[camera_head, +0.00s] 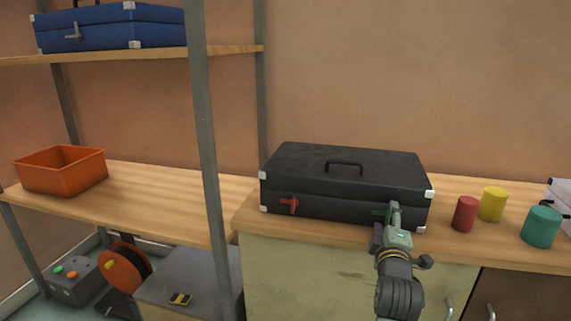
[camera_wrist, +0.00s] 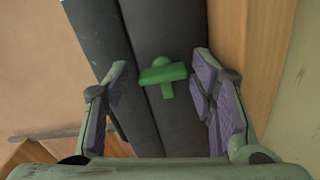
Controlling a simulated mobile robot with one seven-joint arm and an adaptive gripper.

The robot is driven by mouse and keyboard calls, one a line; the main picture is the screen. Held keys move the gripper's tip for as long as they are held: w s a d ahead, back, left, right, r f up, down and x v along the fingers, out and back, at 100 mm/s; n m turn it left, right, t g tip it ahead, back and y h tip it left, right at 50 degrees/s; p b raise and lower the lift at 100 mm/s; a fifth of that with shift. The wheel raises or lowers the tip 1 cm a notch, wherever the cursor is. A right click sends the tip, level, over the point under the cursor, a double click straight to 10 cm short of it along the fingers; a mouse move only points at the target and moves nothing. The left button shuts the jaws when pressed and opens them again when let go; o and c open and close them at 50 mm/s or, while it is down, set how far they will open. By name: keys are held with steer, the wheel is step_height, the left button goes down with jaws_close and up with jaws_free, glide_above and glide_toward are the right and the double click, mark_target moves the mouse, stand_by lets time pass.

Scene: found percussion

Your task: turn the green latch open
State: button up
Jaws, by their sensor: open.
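A black case (camera_head: 345,177) with white corners lies shut on the wooden counter. A red latch (camera_head: 288,205) is on the left of its front face. The green latch (camera_head: 380,211) is on the right of that face, partly hidden by my gripper (camera_head: 393,217). In the wrist view the green latch (camera_wrist: 163,75) shows a wide bar with a short stem. My gripper (camera_wrist: 160,95) is open, its purple-padded fingers on either side of the latch. The latch lies between and a little beyond the fingertips. I see no clear contact.
Red (camera_head: 465,213), yellow (camera_head: 492,204) and teal (camera_head: 541,226) cylinders stand right of the case. A grey shelf post (camera_head: 207,130) rises at the left. The shelves hold an orange bin (camera_head: 62,171) and a blue case (camera_head: 110,26).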

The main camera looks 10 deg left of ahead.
steer(key=m+p, duration=0.1)
steer(key=m, duration=0.1)
steer(key=m+p, duration=0.1)
steer(key=m, duration=0.1)
steer(key=shift+w+a+m+p, duration=0.1)
steer(key=shift+a+m+p, duration=0.1)
steer(key=shift+m+p, duration=0.15)
steer(key=m+p, duration=0.1)
steer(key=m, duration=0.2)
steer(key=m+p, duration=0.3)
steer(key=m, duration=0.1)
steer(key=shift+d+r, duration=0.1)
steer(key=shift+r, duration=0.05)
steer(key=m+p, duration=0.1)
steer(key=m, duration=0.2)
steer(key=shift+p, duration=0.4)
steer(key=s+b, duration=0.3)
steer(key=s, duration=0.8)
steer(key=s+a+r+n+t+y, duration=0.1)
steer(key=s+a+r+n+y, duration=0.1)
steer(key=a+r+y, duration=0.3)
steer(key=s+a+r+n+t+y+b, duration=0.1)
steer(key=a+r+y, duration=0.4)
steer(key=a+r, duration=0.8)
steer(key=shift+s+a+n+t+y, duration=0.3)
steer(key=shift+s+a+n+t, duration=0.5)
steer(key=shift+a, duration=2.05)
steer(key=shift+w, duration=0.2)
